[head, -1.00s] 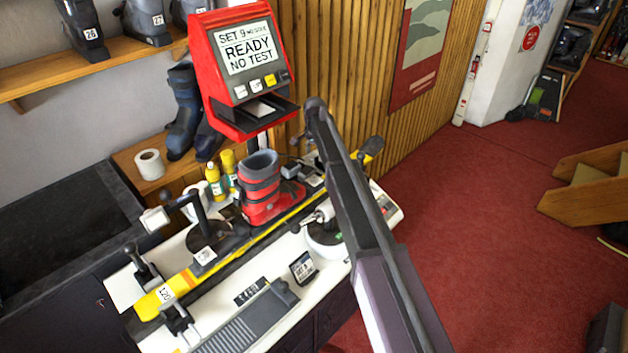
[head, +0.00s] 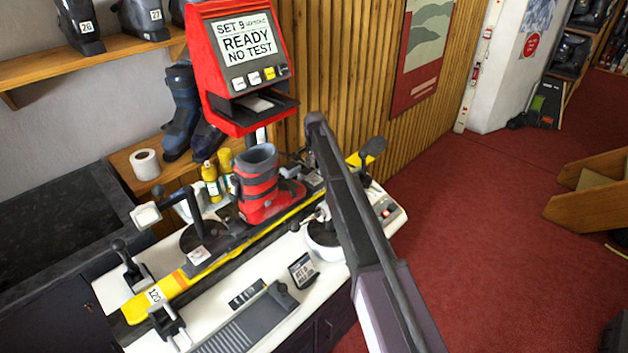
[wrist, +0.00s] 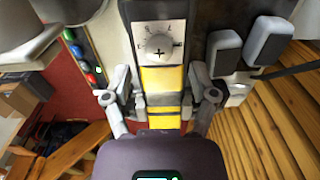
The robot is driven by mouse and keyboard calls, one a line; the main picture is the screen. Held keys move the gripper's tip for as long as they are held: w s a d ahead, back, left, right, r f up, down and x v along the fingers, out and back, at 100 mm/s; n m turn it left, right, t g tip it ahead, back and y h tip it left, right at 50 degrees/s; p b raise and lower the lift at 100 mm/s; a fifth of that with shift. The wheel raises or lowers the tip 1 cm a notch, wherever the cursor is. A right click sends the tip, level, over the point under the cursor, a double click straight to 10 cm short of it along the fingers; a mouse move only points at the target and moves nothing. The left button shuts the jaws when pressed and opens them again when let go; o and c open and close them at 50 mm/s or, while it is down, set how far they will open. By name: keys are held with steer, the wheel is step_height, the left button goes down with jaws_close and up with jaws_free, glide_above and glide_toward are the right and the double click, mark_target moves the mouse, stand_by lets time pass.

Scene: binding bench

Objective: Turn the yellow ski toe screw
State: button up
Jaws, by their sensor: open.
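In the wrist view, a round pale screw head (wrist: 159,47) with a dark cross sits on a light plate with small markings. The plate lies in line with a yellow and dark strip. My gripper (wrist: 159,97) is open and empty, its two fingers spread on either side of the strip. The screw shows above the line of the fingertips, and nothing touches it. In the head view, the yellow ski (head: 190,279) lies along the bench with a red boot (head: 258,185) on it. My arm hides the gripper and the screw there.
A red test machine (head: 243,65) reading "READY NO TEST" stands behind the boot. A lever post (head: 193,220), clamps (head: 168,322), yellow bottles (head: 211,181) and a small sign (head: 302,270) crowd the white bench (head: 235,310). Open red floor (head: 470,240) lies right.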

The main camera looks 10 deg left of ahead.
mark_target(314, 176)
steer(key=shift+f+b, duration=1.3)
steer(key=shift+f, duration=0.3)
steer(key=shift+a, duration=0.1)
jaws_close()
